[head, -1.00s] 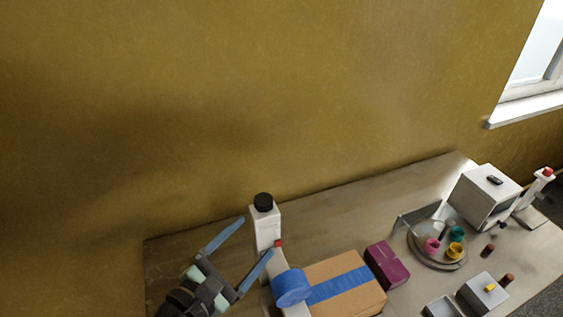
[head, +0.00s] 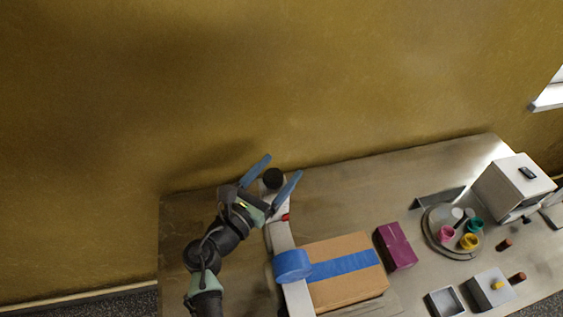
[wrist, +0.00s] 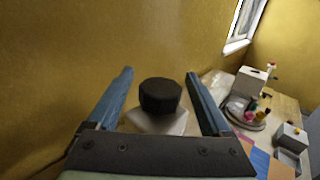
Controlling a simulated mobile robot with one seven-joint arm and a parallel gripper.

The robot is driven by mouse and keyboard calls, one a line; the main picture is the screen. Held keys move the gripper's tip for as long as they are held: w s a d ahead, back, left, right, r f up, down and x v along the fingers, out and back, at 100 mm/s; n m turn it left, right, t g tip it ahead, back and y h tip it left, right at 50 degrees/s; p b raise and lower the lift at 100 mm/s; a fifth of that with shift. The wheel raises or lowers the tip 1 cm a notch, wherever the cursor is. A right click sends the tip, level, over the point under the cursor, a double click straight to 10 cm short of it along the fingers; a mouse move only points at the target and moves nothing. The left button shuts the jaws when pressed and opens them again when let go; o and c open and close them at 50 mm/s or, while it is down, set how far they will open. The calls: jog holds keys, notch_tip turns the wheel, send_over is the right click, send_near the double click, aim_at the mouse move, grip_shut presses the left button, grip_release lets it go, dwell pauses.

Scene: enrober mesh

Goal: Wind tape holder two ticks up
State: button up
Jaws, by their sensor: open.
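The tape holder is a white upright post and arm (head: 281,236) with a black knob (head: 273,178) on top and a blue tape roll (head: 292,265) at its front. A small red part (head: 286,217) sits on the post's side. My gripper (head: 278,166) is open, with its blue fingers to either side of the knob in the head view. In the wrist view the black knob (wrist: 160,95) stands between the two fingers, apart from both, on its white block (wrist: 157,123). I cannot tell how far the fingertips are above or beyond the knob.
A cardboard box (head: 345,292) with a blue tape strip lies right of the holder, then a purple box (head: 396,246). A round tray (head: 431,240) with coloured cups and a white machine (head: 512,186) stand further right. The wall is close behind the knob.

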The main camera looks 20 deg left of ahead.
jog(key=shift+x, duration=0.85)
grip_shut()
jog(key=shift+n+y+p, duration=0.3)
jog(key=shift+n+y, duration=0.1)
jog(key=shift+y, duration=0.4)
